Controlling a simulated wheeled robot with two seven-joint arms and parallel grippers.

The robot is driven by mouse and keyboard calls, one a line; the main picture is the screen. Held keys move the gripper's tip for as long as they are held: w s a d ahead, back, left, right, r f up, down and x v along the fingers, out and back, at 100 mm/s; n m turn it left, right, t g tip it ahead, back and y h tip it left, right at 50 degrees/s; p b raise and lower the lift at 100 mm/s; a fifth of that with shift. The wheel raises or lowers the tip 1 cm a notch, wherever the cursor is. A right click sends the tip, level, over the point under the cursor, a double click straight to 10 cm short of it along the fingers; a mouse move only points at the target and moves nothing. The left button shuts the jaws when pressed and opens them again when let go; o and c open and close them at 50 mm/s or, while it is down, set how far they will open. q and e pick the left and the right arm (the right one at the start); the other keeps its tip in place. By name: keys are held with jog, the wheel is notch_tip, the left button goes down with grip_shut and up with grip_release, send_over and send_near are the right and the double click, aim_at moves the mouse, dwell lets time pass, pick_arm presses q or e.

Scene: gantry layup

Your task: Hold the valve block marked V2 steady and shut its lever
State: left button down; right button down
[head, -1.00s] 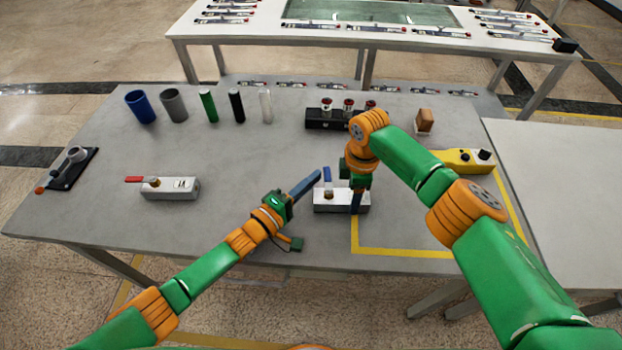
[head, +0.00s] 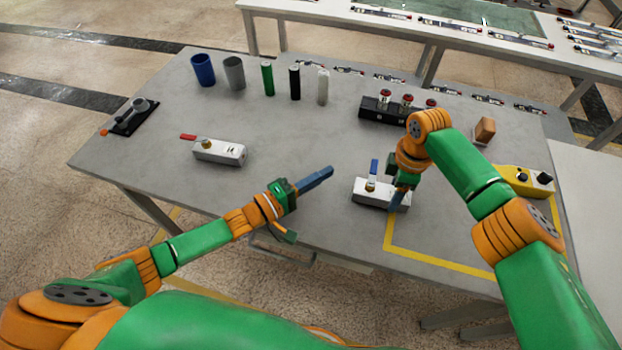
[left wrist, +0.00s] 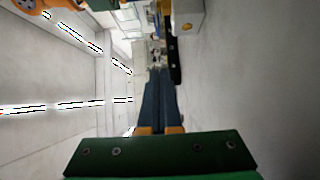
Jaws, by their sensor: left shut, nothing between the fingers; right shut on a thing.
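A pale valve block (head: 372,192) with an upright blue lever (head: 374,167) sits on the table in the head view. The lever stands across the block's length. My right gripper (head: 396,203) is shut on the block's right end, its fingers covering part of it. My left gripper (head: 328,171) is shut and empty, to the left of the blue lever and apart from it. Its closed fingers also show in the left wrist view (left wrist: 160,95). A second valve block (head: 222,152) with a red lever (head: 188,137) stands farther left. I cannot read V2 on either block.
Cups and cylinders (head: 267,78) stand along the back left. A black block with red-topped knobs (head: 385,108) stands behind my right gripper. A yellow control box (head: 525,181) stands at the right.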

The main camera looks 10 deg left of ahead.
pick_arm(q)
jog(key=v, duration=0.4)
jog(key=shift+a, duration=0.25)
pick_arm(e)
jog(key=shift+c, duration=0.6)
grip_release()
